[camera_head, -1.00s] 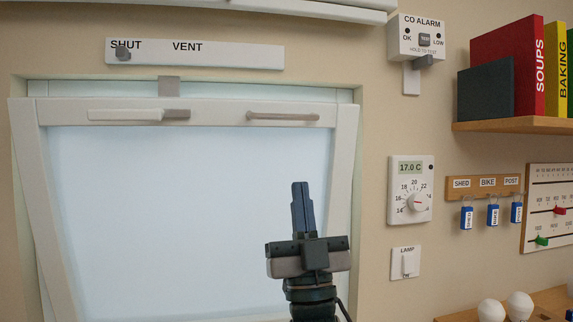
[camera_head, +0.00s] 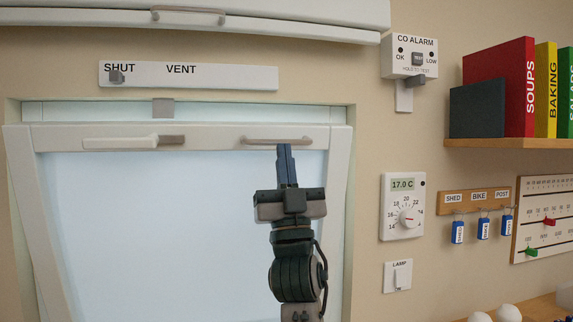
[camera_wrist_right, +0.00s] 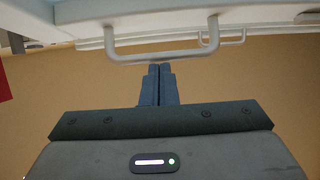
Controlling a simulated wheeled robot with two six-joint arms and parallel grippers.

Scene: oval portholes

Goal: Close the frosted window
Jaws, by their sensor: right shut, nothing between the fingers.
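The frosted window (camera_head: 180,220) stands tilted open, its white top rail (camera_head: 215,137) leaning into the room away from the frame. The rail carries a grey bar handle (camera_head: 278,140) at right and a white latch lever with a grey end (camera_head: 134,142) at left. My right gripper (camera_head: 284,148) is shut and empty, pointing up, its tips at the bar handle's lower edge in the head view. In the right wrist view the closed fingertips (camera_wrist_right: 159,67) appear just below the pale bar (camera_wrist_right: 165,56); I cannot tell if they touch. My left gripper is not in view.
A CO alarm (camera_head: 410,56), thermostat (camera_head: 402,206), lamp switch (camera_head: 397,277) and bookshelf (camera_head: 510,143) are at right.

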